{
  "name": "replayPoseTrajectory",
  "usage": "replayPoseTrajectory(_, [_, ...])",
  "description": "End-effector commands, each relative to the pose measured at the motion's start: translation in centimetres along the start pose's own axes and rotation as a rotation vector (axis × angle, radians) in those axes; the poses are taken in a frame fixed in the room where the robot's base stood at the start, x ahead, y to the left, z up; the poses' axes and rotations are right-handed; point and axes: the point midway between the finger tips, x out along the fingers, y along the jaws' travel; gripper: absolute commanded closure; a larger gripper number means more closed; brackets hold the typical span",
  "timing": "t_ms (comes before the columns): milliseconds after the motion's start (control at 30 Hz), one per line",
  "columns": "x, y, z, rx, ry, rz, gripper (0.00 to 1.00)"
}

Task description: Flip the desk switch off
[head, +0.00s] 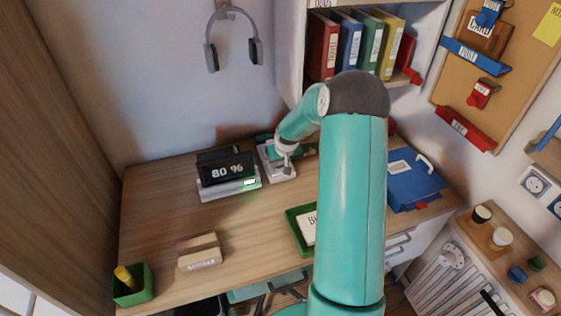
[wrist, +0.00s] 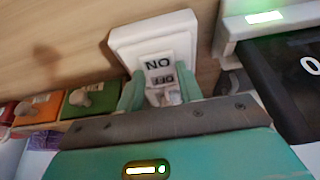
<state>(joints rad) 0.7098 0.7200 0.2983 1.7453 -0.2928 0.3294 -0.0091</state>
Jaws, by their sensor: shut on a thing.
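The desk switch (head: 270,174) is a white plate on the desk just right of the digital clock, partly hidden by my arm in the head view. In the wrist view the switch plate (wrist: 130,48) shows upside down, with ON and OFF labels. My gripper (wrist: 162,93) has its two teal fingers on either side of the small lever (wrist: 172,95) by the OFF label, shut on it. In the head view my gripper (head: 285,152) is right over the switch. The lever's exact tilt is hard to tell.
The black digital clock (head: 226,165) stands close left of the switch, with a green light on its base. Green (wrist: 90,97) and orange (wrist: 37,109) blocks with knobs sit beside the switch. A green tray (head: 295,222) and a blue folder (head: 412,183) lie to the right.

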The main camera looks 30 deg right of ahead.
Motion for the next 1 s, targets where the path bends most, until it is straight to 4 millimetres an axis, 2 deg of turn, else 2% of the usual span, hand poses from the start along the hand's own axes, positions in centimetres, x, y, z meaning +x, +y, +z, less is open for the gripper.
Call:
replayPoseTrajectory(500, [0.12, 0.04, -0.89, 0.001, -0.230, 0.001, 0.86])
replayPoseTrajectory(900, [0.00, 0.06, -0.95, 0.000, -0.257, 0.001, 0.86])
replayPoseTrajectory(933, [0.00, 0.06, -0.95, 0.000, -0.257, 0.001, 0.60])
replayPoseTrajectory(1000, [0.00, 0.06, -0.94, 0.000, -0.257, 0.001, 0.46])
